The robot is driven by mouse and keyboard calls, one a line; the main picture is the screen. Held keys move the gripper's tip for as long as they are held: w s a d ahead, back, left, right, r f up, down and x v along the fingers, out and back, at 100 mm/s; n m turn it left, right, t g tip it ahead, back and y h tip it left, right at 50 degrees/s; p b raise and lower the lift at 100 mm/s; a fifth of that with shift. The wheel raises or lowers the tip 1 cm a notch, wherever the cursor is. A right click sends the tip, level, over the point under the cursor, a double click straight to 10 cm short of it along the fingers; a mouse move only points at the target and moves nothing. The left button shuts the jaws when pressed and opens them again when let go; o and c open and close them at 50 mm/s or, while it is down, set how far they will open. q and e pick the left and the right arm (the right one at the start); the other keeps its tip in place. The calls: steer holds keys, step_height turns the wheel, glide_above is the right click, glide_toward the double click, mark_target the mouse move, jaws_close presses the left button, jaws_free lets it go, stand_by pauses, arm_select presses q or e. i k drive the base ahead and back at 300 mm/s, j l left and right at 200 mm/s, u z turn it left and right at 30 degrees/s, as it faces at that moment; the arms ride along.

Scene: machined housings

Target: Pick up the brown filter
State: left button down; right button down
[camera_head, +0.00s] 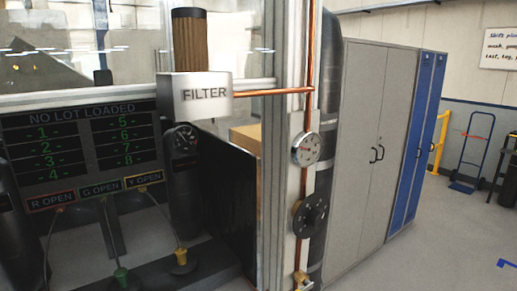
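The brown filter (190,42) is a ribbed upright cylinder with a dark top cap. It stands on top of a light metal housing (205,97) labelled "FILTER", in the upper left part of the head view. Its lower end meets the housing's top. Neither of my grippers shows in this view, and nothing touches the filter.
A post with a copper pipe (309,60), gauge (306,149) and black knob (310,216) stands right of the filter. A display panel (85,150) is at left, with cables below. Grey cabinets (375,150) stand behind. Open floor (430,245) lies at right.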

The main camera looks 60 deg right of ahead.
mark_target(189, 24)
steer(key=z, duration=2.05)
